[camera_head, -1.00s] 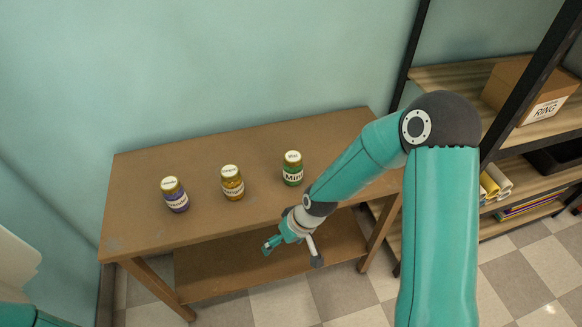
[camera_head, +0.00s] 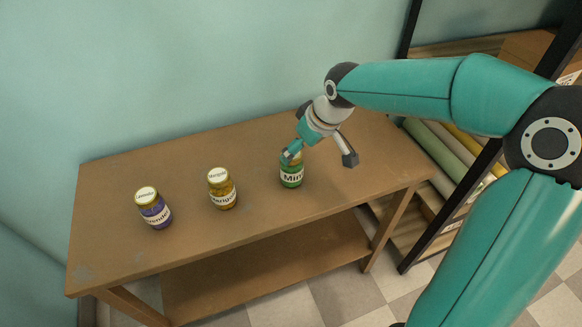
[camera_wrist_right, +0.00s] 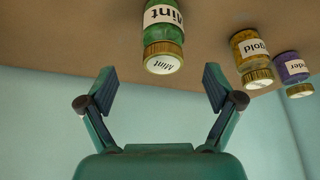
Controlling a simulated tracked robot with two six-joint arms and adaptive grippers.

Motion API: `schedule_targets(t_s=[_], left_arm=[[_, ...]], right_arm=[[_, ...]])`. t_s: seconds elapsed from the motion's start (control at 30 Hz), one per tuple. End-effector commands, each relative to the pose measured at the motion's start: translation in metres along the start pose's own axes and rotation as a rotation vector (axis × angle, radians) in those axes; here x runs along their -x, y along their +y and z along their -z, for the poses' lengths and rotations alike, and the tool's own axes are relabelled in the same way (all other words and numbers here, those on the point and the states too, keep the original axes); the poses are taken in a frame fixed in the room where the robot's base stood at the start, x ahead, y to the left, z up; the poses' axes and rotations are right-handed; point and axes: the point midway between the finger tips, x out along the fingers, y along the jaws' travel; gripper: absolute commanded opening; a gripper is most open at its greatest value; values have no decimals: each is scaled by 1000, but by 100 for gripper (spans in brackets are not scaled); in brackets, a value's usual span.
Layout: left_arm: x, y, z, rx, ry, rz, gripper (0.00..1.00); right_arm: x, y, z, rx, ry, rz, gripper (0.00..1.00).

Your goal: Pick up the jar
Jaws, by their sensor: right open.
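Three jars stand upright in a row on the wooden table (camera_head: 130,250). The green Mint jar (camera_head: 291,177) is at the right; my right gripper hides part of its top. The yellow Marigold jar (camera_head: 222,190) is in the middle and the purple Lavender jar (camera_head: 155,210) at the left. My right gripper (camera_head: 320,158) is open and empty, above and beside the Mint jar. In the right wrist view the Mint jar (camera_wrist_right: 163,40) shows upside down, ahead of and between the spread fingers (camera_wrist_right: 160,85). My left gripper is not in view.
A dark-framed shelf (camera_head: 440,215) with rolls (camera_head: 440,140) stands right of the table. A teal wall (camera_head: 180,70) is behind it. The table has a lower shelf (camera_head: 270,265). The table top is otherwise clear.

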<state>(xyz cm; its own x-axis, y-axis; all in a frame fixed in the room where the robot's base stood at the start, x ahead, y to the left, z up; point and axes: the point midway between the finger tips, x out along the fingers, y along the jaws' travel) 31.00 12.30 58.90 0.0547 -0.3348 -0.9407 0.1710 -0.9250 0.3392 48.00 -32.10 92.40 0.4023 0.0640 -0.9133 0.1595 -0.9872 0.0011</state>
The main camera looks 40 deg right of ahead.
Motion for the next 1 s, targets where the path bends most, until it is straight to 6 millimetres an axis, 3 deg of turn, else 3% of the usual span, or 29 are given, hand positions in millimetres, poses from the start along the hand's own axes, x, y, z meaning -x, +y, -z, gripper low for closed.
schedule_targets(t_s=[0.1,0.43,0.7,1.0], left_arm=[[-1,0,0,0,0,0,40],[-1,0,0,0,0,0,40],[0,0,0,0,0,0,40],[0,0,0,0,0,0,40]], right_arm=[[-22,0,-2,-4,-4,1,91],[-45,0,-3,-3,-2,0,91],[-82,-3,-6,-5,-2,0,91],[-88,-2,-6,-5,1,-1,91]])
